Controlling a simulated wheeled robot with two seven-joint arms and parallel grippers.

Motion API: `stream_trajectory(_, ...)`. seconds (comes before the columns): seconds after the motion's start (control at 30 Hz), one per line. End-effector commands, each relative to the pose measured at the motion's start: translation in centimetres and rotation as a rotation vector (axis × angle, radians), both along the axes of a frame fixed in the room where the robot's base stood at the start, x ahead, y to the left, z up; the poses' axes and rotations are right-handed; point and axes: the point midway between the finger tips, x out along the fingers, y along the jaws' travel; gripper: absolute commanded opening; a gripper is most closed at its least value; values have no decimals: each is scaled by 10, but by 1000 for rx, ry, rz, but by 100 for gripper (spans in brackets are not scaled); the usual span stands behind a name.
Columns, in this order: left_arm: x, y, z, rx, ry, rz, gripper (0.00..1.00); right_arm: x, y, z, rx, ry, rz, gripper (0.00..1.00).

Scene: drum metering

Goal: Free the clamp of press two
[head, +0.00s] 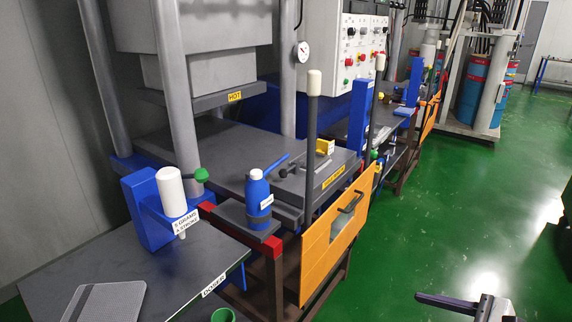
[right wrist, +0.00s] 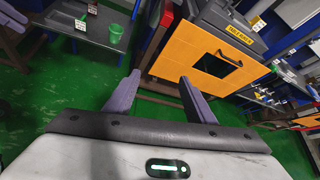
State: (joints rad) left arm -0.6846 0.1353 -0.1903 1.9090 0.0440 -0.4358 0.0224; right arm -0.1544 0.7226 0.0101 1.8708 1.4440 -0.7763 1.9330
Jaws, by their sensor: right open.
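The near press has a grey bed (head: 225,150) under a block marked HOT. On the bed is a dark clamp-like fitting (head: 300,170) with a black knob, beside a yellow block (head: 325,146). A farther press station with a blue post (head: 412,82) stands behind it; its clamp is too small to make out. No number shows which is press two. My right gripper (head: 468,303) is at the lower right, over the green floor and apart from the presses. In the right wrist view its fingers (right wrist: 160,77) are apart and empty. My left gripper is not in view.
An orange guard panel (head: 338,235) with a black handle fronts the near press; it also shows in the right wrist view (right wrist: 205,62). A blue bottle (head: 258,196) stands on a small shelf. A doser table (head: 90,255) is at left. The green aisle at right is clear.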

Motion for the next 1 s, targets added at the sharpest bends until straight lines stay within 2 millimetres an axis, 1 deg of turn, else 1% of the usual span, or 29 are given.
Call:
stream_trajectory(0.03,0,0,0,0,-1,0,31,-12,7,-30,-111,-49,42,41)
stream_trajectory(0.07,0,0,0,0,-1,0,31,-19,10,-46,-196,-93,77,36)
stream_trajectory(0.1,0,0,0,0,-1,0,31,-30,14,-69,-319,-151,130,29)
stream_trajectory(0.17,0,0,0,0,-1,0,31,-48,21,-99,-508,-242,224,19)
stream_trajectory(0.2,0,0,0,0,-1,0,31,-60,26,-117,-633,-301,295,12)
stream_trajectory(0.27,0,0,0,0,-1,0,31,-79,34,-141,-819,-388,412,2)
stream_trajectory(0.3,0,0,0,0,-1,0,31,-93,40,-155,-940,-445,496,0)
stream_trajectory(0.4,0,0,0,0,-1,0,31,-125,55,-181,-1221,-583,718,0)
stream_trajectory(0.53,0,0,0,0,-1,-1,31,-159,73,-200,-1509,-734,989,0)
stream_trajectory(0.6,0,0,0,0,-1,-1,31,-171,81,-204,-1623,-798,1110,0)
stream_trajectory(0.7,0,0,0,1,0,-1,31,-183,89,-207,-1730,-861,1233,0)
stream_trajectory(0.8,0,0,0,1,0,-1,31,-189,92,-208,-1787,-895,1301,0)
stream_trajectory(1.0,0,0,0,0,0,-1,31,-190,93,-208,-1805,-907,1323,0)
